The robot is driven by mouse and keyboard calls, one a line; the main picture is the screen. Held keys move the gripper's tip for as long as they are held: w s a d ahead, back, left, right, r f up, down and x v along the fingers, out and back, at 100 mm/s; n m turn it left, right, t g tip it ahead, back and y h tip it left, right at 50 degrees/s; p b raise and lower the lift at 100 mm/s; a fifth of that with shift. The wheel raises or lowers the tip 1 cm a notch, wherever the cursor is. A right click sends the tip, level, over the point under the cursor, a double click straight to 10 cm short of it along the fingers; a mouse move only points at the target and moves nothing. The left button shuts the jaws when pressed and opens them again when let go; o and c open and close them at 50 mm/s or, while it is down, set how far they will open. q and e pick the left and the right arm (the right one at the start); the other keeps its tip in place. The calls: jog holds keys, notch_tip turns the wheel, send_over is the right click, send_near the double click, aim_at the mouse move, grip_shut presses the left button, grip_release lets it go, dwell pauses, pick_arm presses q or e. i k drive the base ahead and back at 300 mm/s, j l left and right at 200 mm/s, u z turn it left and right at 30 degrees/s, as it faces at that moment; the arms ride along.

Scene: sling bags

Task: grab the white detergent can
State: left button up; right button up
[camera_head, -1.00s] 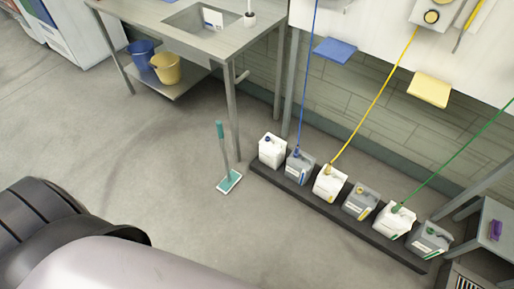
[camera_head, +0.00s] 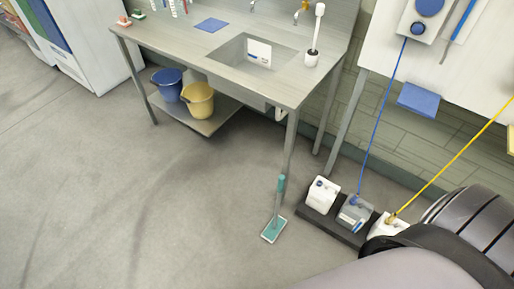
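A white detergent can (camera_head: 322,194) with a dark blue cap stands at the left end of a dark low rack on the floor. A grey can (camera_head: 355,213) with a blue hose in its top stands to its right. Another white can (camera_head: 388,226) with a yellow hose is partly hidden by a dark ribbed part of my own body at the lower right. Neither of my grippers shows in the head view.
A teal floor scrubber (camera_head: 275,229) stands just left of the rack. A steel sink table (camera_head: 225,62) is behind it, with a blue bucket (camera_head: 167,84) and a yellow bucket (camera_head: 198,100) on its lower shelf. The floor at left is clear.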

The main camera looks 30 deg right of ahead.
aim_at(322, 194)
jog(key=i+j+u, duration=0.35)
jog(key=i, duration=0.15)
jog(key=i+u, duration=0.4)
jog(key=i+z, duration=0.65)
jog(key=z, duration=0.15)
jog(key=i+j+z, duration=0.35)
jog(key=i+z, duration=0.1)
jog(key=z, duration=0.35)
jog(key=i+z, duration=0.1)
jog(key=z, duration=0.35)
jog(key=i+j+z, duration=0.1)
jog(key=z, duration=0.4)
jog(key=i+z, duration=0.1)
jog(key=z, duration=0.35)
jog(key=j+z, duration=0.2)
jog(key=z, duration=0.25)
jog(key=i+j+z, duration=0.2)
jog(key=z, duration=0.25)
jog(key=i+j+z, duration=0.15)
jog(key=j+z, duration=0.25)
jog(key=i+j+z, duration=0.1)
jog(key=z, duration=0.35)
jog(key=j+z, duration=0.4)
